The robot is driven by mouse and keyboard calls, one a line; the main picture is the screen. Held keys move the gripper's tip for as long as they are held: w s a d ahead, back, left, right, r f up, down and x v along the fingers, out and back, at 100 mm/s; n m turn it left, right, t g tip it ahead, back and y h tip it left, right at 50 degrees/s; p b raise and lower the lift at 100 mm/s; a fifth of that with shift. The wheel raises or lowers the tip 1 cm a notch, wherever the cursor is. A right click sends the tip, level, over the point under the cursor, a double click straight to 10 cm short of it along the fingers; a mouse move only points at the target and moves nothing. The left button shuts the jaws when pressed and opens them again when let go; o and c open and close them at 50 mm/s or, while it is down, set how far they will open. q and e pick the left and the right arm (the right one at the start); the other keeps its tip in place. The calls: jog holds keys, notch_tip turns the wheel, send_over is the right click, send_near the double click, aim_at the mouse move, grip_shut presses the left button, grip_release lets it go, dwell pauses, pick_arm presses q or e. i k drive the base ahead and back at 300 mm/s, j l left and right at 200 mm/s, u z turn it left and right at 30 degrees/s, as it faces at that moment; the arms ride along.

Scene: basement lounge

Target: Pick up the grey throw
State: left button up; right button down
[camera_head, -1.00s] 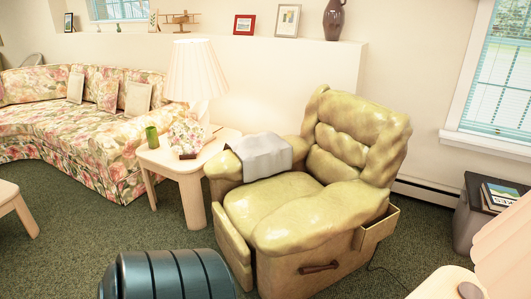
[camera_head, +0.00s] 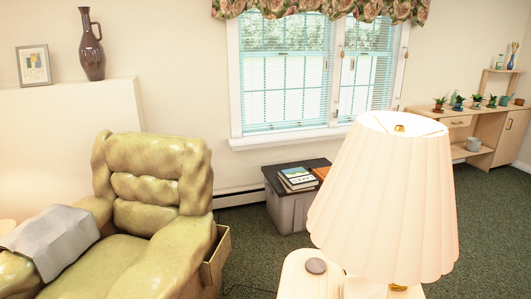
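The grey throw (camera_head: 52,241) lies draped over an arm of the yellow-green recliner (camera_head: 150,200), at the lower left of the head view. It hangs down toward the seat, and its outer part reaches the left side of the picture. Neither of my grippers shows in this view.
A grey bin (camera_head: 288,207) with books (camera_head: 298,179) stands under the window. Green carpet is open between the bin and the shelf unit (camera_head: 485,140).

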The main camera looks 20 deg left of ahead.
aim_at(54, 238)
jog(key=j, duration=2.7)
jog(key=k+j, duration=0.15)
jog(key=j, duration=2.55)
